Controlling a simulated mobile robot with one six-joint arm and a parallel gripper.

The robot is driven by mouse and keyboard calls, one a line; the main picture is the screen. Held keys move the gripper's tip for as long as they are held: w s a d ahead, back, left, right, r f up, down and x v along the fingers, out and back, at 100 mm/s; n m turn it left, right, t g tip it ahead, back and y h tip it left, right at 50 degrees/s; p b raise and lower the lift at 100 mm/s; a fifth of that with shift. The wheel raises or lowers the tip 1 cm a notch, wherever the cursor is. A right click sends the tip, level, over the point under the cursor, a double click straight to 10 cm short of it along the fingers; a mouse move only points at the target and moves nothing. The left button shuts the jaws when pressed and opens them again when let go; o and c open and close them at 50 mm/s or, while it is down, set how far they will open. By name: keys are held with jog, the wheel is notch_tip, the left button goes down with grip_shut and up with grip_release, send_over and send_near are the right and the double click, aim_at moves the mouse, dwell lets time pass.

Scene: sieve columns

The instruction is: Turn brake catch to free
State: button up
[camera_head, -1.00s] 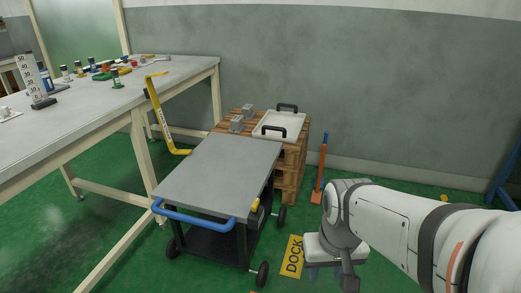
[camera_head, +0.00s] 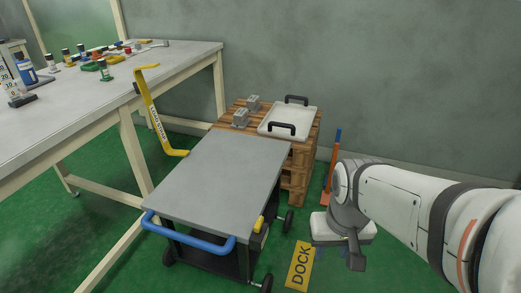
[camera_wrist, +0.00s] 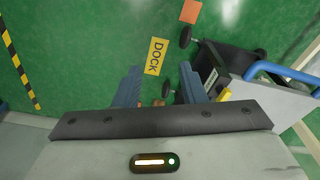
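The brake catch looks to be the small yellow piece (camera_head: 259,224) on the right side of the grey-topped cart (camera_head: 215,180), near the blue push handle (camera_head: 190,238). My gripper (camera_head: 322,250) hangs to the right of the cart, over the green floor, apart from the catch. In the wrist view my gripper (camera_wrist: 160,88) has its two blue fingers spread, with nothing held between them.
A yellow DOCK plate (camera_head: 299,266) lies on the floor between cart and gripper. A pallet stack (camera_head: 297,180) with a white tray (camera_head: 300,122) stands behind the cart. A yellow bent bar (camera_head: 157,118) stands between the cart and the workbench (camera_head: 95,98).

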jog(key=m+g+p, duration=0.1)
jog(key=m+p, duration=0.3)
jog(key=p, duration=0.8)
send_over(259, 222)
notch_tip(259, 222, down, 4)
jog(key=shift+s+d+f, duration=0.1)
jog(key=shift+f, duration=0.45)
notch_tip(259, 222, down, 8)
jog(key=shift+r+b, duration=0.25)
jog(key=shift+b, duration=0.8)
jog(key=shift+c, duration=0.5)
